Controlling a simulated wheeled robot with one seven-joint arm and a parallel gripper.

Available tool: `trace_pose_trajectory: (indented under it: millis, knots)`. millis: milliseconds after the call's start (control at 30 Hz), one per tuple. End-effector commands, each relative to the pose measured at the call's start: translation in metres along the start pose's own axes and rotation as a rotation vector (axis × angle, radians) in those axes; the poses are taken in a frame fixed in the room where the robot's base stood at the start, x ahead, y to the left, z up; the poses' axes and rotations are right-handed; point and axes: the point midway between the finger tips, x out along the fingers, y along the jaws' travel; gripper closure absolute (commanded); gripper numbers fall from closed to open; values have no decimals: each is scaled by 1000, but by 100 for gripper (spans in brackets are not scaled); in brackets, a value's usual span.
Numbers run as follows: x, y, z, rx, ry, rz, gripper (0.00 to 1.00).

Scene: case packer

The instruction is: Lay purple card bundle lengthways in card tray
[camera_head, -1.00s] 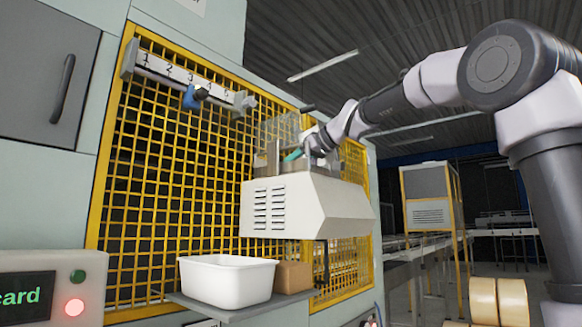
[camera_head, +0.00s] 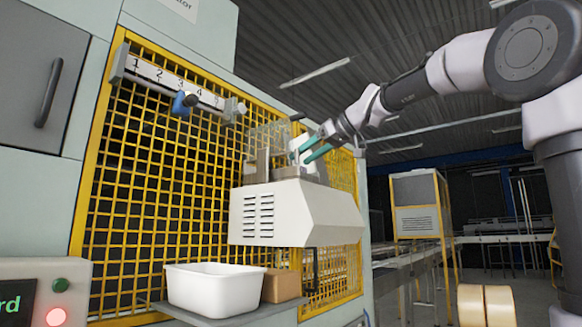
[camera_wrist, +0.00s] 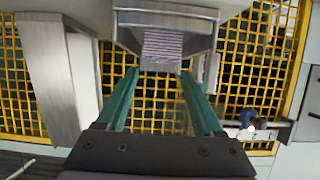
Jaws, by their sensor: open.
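A lilac, finely striped stack (camera_wrist: 163,46), which looks like the purple card bundle, sits in a grey metal tray (camera_wrist: 165,12) in the wrist view. My gripper (camera_wrist: 160,74) is open, with its two teal fingers apart and nothing between them. The stack lies beyond the fingertips, clear of them. In the head view my gripper (camera_head: 304,148) is just above and right of the metal plates (camera_head: 263,165) on top of the white housing (camera_head: 290,212). The bundle cannot be made out in the head view.
A yellow mesh guard (camera_head: 150,190) stands behind the housing. A numbered rail (camera_head: 172,83) with a blue clamp (camera_head: 183,103) is fixed to it. A white bin (camera_head: 212,290) and a brown box (camera_head: 281,286) stand on a shelf below. Open air lies right of the housing.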

Motion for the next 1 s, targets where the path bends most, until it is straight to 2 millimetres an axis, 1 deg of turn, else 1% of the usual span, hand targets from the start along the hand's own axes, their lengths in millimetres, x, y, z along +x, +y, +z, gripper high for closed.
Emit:
trace_pose_trajectory:
  millis: [33,133,233,367,467,533,567,633,667,700,767,800,867,900,1000]
  knots:
    - [-8,0,0,-1,1,2,32]
    - [-18,0,0,-2,0,1,32]
    - [-24,0,0,-1,-1,0,32]
    - [-25,0,1,0,-2,0,32]
    - [-29,1,12,32,-18,14,32]
    - [-36,2,32,90,-48,43,32]
    - [-40,2,45,127,-65,60,32]
    - [-54,1,89,244,-122,120,32]
    - [-61,0,113,307,-150,155,32]
    - [-72,-3,148,396,-185,207,32]
    - [-87,-7,200,523,-234,289,32]
    - [-96,-12,235,603,-261,344,32]
    - [-109,-19,283,711,-293,423,32]
    - [-116,-24,312,774,-310,472,32]
    - [-130,-36,370,895,-335,573,32]
